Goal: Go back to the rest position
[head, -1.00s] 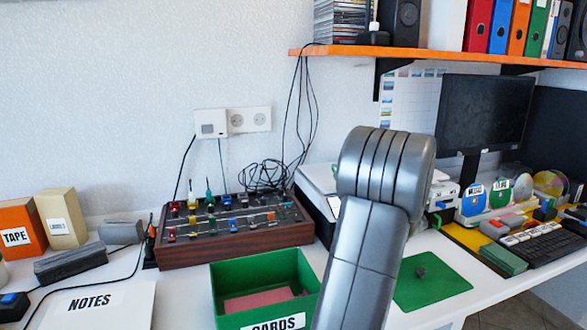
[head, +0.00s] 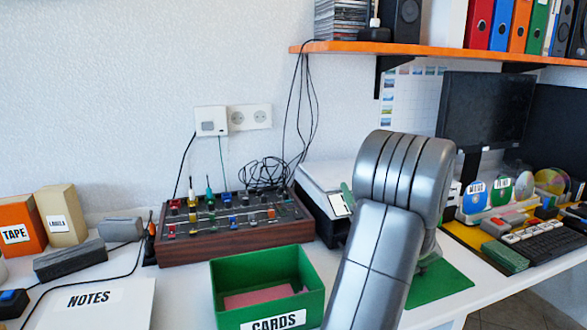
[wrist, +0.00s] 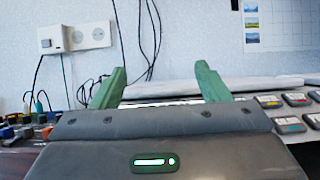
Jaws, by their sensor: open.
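My gripper (wrist: 158,88) shows in the wrist view with its two green fingers spread apart and nothing between them. It faces the wall and stands level above the desk. In the head view my grey arm rises in front of the desk and hides most of the gripper; a bit of green finger shows just left of the arm. No disc is in my gripper.
A green box marked CARDS (head: 223,290) stands left of my arm, with a mixer (head: 232,226) behind it. Discs in stands (head: 475,197), a keyboard (head: 548,245) and a monitor (head: 484,112) are to the right. An orange shelf (head: 440,56) runs above.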

